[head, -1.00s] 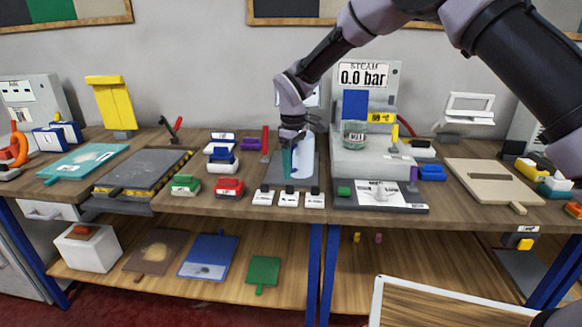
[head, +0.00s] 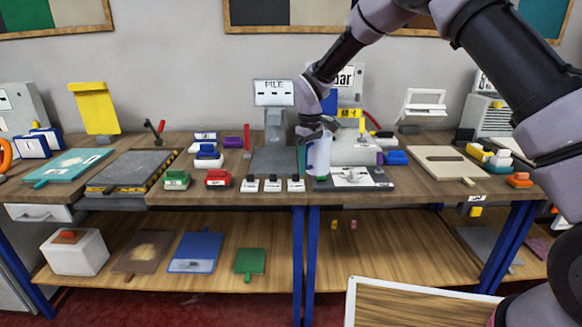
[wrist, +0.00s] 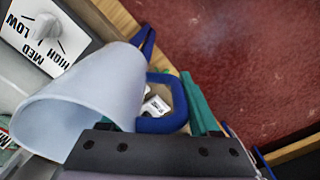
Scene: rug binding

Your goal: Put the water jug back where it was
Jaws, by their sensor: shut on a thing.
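The water jug (head: 319,157) is a pale blue-white vessel. It is upright in the head view, in front of the left side of the steam unit (head: 365,155). In the wrist view the jug (wrist: 85,100) fills the left, with a blue loop handle (wrist: 163,124) beside it. My gripper (head: 307,146) is shut on the jug at its handle side, with a teal finger showing at the jug's left. The wrist view also shows my gripper (wrist: 165,130), though its exact contact is partly hidden. I cannot tell whether the jug's bottom touches anything.
The PILE stand (head: 274,93) with its bare grey plate (head: 273,161) is left of the jug. Several white switches (head: 272,185) line the bench edge before it. A dial panel (head: 352,178) lies at the steam unit's front, close to the jug's right.

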